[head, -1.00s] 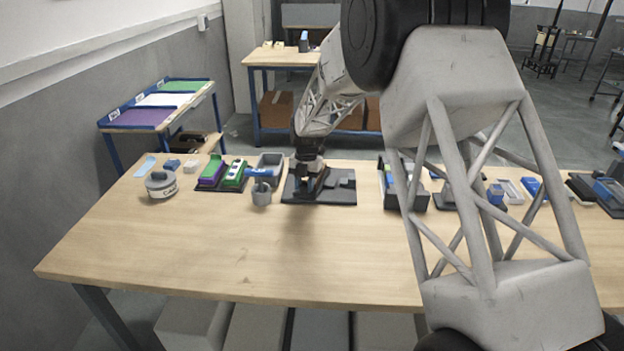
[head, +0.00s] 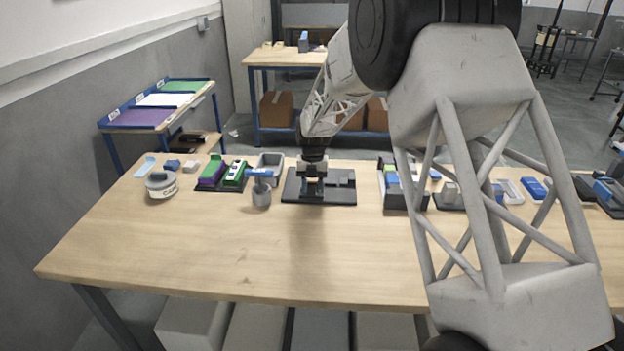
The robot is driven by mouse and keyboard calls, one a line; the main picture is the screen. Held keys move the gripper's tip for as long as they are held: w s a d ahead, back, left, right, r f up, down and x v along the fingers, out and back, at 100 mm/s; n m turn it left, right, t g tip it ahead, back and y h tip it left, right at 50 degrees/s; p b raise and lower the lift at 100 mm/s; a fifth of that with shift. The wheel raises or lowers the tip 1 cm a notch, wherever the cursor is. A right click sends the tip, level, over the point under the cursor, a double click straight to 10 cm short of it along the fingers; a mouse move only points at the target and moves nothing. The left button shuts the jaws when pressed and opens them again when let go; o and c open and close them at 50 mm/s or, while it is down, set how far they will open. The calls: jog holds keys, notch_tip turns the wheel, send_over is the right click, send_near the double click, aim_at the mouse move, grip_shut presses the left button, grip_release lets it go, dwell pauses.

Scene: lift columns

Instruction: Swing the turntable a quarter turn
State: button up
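A dark flat plate (head: 333,199) lies on the wooden table near its back edge, with low grey and dark raised parts on it. It may be the base of the turntable; no disc can be made out clearly. My gripper (head: 313,188) points straight down over the left half of this plate, at the raised part there. The fingers are small and dark against the plate, so their gap and any contact cannot be made out. A low grey block (head: 342,178) sits on the plate to the right of my gripper.
Dark bins (head: 396,197) stand to the right, partly behind my arm. The table's front is clear.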

jog(key=shift+o, duration=0.9)
jog(key=shift+r, duration=3.5)
jog(key=shift+o, duration=0.2)
